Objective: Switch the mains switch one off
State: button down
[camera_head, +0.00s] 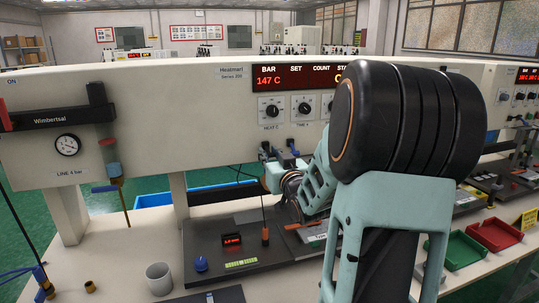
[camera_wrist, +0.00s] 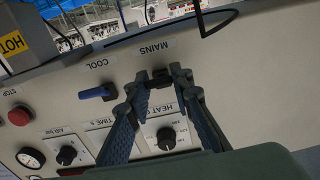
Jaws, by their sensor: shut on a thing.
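In the wrist view, which is upside down, the mains switch (camera_wrist: 160,80) is a small black lever on the pale panel, beside the label MAINS. My gripper (camera_wrist: 157,83) has its two dark fingers on either side of the lever and is shut on it. The fingertips hide part of the lever, so its exact setting is hard to read. In the head view the black switch (camera_head: 265,150) shows under the HEAT C dial, and my wrist reaches up to it from the bench side; my arm covers much of the panel to the right.
A blue COOL switch (camera_wrist: 98,92) sits close beside the mains switch. The HEAT C dial (camera_wrist: 166,134) and a red stop button (camera_wrist: 19,116) are on the same panel. A dark base plate (camera_head: 205,262) with small parts lies on the bench below.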

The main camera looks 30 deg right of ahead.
jog(key=shift+f+t+b, duration=0.3)
jog(key=shift+f+b, duration=0.15)
jog(key=shift+b, duration=1)
jog(key=shift+t+b, duration=0.3)
jog(key=shift+b, duration=0.85)
jog(key=shift+w+f+b, duration=0.1)
jog(key=shift+b, duration=0.85)
jog(key=shift+t+h+b, duration=0.3)
jog(key=shift+t+b, duration=0.1)
jog(key=shift+b, duration=0.2)
jog(key=shift+r, duration=0.25)
jog(key=c, duration=1.7)
grip_release()
jog(key=v, duration=1.2)
jog(key=shift+d, duration=0.1)
